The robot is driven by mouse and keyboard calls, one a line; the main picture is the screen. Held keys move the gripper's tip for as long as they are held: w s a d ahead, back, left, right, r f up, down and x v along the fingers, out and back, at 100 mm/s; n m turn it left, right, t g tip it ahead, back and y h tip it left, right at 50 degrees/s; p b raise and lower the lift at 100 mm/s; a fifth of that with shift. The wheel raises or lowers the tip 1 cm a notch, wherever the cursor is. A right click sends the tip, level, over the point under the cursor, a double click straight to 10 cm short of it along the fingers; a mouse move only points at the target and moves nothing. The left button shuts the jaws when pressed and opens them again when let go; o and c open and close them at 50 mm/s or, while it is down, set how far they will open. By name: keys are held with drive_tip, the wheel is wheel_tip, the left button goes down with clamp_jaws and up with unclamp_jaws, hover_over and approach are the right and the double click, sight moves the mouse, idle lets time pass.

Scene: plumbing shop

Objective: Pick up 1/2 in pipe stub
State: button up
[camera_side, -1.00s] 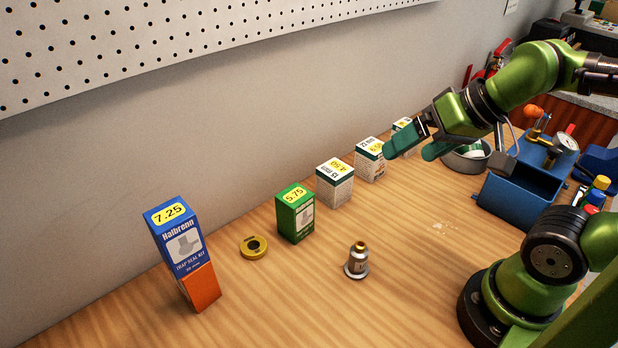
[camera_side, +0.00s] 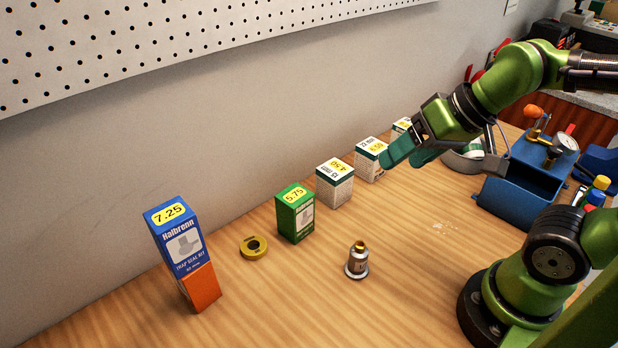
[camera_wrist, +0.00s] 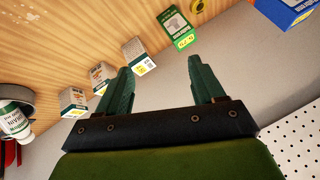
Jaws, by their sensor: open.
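I cannot make out a piece that is clearly the 1/2 in pipe stub. A small silver fitting with a brass-coloured top (camera_side: 357,261) stands upright on the open bench in the side view; I cannot tell if it is the stub. My gripper (camera_side: 407,158) is open and empty, above the bench in front of the row of boxes, up and to the right of the fitting. In the wrist view my gripper (camera_wrist: 160,66) shows two green fingers apart with nothing between them. The fitting is not seen there.
A blue and orange box (camera_side: 186,256), a yellow ring (camera_side: 254,247), a green box (camera_side: 296,214) and several white boxes (camera_side: 335,184) line the wall side. A blue bin (camera_side: 519,197) stands right. A white bottle (camera_wrist: 14,118) shows in the wrist view. The front bench is clear.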

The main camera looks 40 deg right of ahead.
sight(360, 244)
drive_tip(key=w+a+f+g+h, duration=0.2)
drive_tip(key=a+f+g, duration=0.3)
drive_tip(key=a+g, duration=0.15)
drive_tip(key=shift+m, duration=0.5)
wheel_tip(360, 244, down, 11)
drive_tip(key=shift+w+a+r, duration=0.15)
drive_tip(key=shift+r, duration=0.05)
drive_tip(key=shift+d+f, duration=0.2)
drive_tip(key=shift+f, duration=2.55)
clamp_jaws()
